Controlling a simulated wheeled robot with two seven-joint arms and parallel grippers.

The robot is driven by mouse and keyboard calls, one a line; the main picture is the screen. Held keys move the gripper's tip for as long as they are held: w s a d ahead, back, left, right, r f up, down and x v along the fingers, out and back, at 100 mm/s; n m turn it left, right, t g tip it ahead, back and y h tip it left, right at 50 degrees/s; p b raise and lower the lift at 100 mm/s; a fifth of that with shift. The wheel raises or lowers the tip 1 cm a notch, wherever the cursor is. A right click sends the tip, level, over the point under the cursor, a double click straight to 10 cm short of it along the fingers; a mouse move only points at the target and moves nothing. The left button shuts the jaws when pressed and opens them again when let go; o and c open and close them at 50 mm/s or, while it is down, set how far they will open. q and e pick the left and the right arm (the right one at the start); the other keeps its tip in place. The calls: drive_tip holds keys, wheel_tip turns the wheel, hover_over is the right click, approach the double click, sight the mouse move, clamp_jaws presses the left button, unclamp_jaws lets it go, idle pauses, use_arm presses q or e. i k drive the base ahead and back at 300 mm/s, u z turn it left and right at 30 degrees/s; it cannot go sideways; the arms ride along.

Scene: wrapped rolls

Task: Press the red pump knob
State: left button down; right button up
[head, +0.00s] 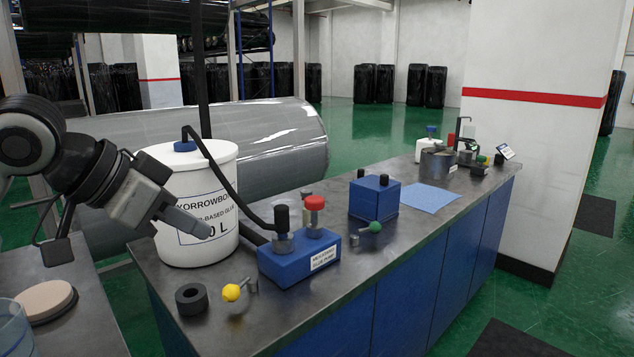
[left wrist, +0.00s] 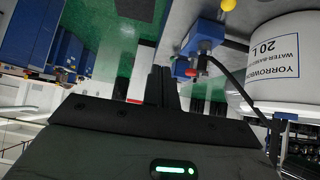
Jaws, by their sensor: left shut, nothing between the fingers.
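The red pump knob (head: 314,203) sits on top of a blue pump box (head: 300,258) with a white label, beside a black-capped fitting. In the left wrist view the red knob (left wrist: 192,72) shows upside down on the blue box (left wrist: 203,38), just right of my fingers. My left gripper (head: 208,231) is shut and empty, in front of the white glue bucket (head: 180,172) and left of the pump, apart from the knob. Its closed fingers also show in the left wrist view (left wrist: 162,84). My right gripper is not in view.
A black hose (head: 222,180) runs from the bucket to the pump. A yellow knob (head: 231,292) and a black ring (head: 191,298) are at the near end of the bench (head: 290,315). A second blue box (head: 374,198) and a blue cloth (head: 428,197) lie farther right.

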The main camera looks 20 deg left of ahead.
sight(313, 203)
drive_tip(key=i, duration=1.2)
